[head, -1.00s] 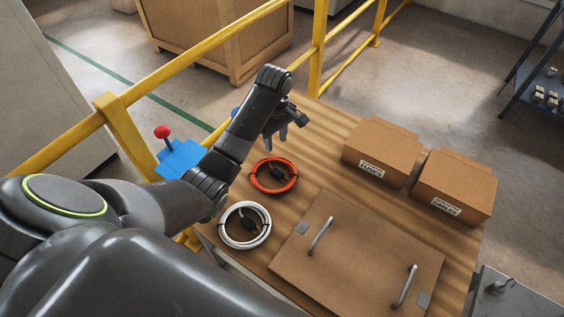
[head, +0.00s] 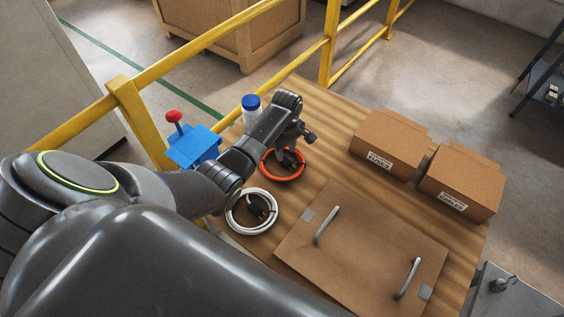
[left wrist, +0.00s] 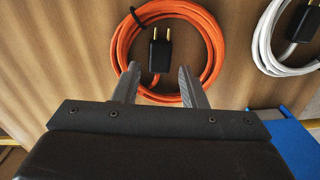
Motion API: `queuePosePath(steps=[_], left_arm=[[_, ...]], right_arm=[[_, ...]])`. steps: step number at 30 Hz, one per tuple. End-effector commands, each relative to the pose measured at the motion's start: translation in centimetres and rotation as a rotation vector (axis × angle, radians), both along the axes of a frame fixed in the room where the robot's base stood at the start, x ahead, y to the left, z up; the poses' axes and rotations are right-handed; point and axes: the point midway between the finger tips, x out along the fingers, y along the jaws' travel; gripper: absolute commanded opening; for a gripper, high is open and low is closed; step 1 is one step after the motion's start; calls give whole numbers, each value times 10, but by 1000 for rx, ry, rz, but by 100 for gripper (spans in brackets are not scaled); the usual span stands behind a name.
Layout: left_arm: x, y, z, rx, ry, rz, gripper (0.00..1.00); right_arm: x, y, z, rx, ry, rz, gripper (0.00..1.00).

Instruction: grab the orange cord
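The orange cord (head: 297,175) lies coiled on the wooden table, with a black plug inside the coil. My left gripper (head: 291,158) is above it and hides part of the coil in the head view. In the left wrist view, the orange cord (left wrist: 120,40) shows as a ring with its plug and a black tie at the top left. The fingers of my left gripper (left wrist: 159,80) are apart and overlap the near side of the coil, with that stretch of cord between them. Whether they touch it I cannot tell. My right gripper is not in view.
A white cord (head: 231,222) lies coiled close by. A brown panel (head: 365,240) with two handles and two cardboard boxes (head: 390,145) (head: 460,183) are to the right. A blue-capped bottle (head: 251,108), a blue box with a red knob (head: 193,147) and yellow railing (head: 140,115) are at the left.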

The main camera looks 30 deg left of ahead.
Motion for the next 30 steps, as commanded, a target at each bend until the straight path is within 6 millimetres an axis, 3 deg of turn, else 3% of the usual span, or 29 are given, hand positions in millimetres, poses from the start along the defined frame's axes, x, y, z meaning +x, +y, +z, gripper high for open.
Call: queuePosePath(steps=[9, 20, 29, 30], left_arm=[[0, 1, -39, 0, 2, 0, 38], [0, 1, -46, 0, -1, 0, 38], [0, 2, -46, 0, 0, 0, 0], [1, 2, -45, 0, -1, 0, 0]], right_arm=[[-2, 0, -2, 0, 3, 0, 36], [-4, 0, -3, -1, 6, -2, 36], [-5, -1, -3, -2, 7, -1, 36], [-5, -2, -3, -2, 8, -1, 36]])
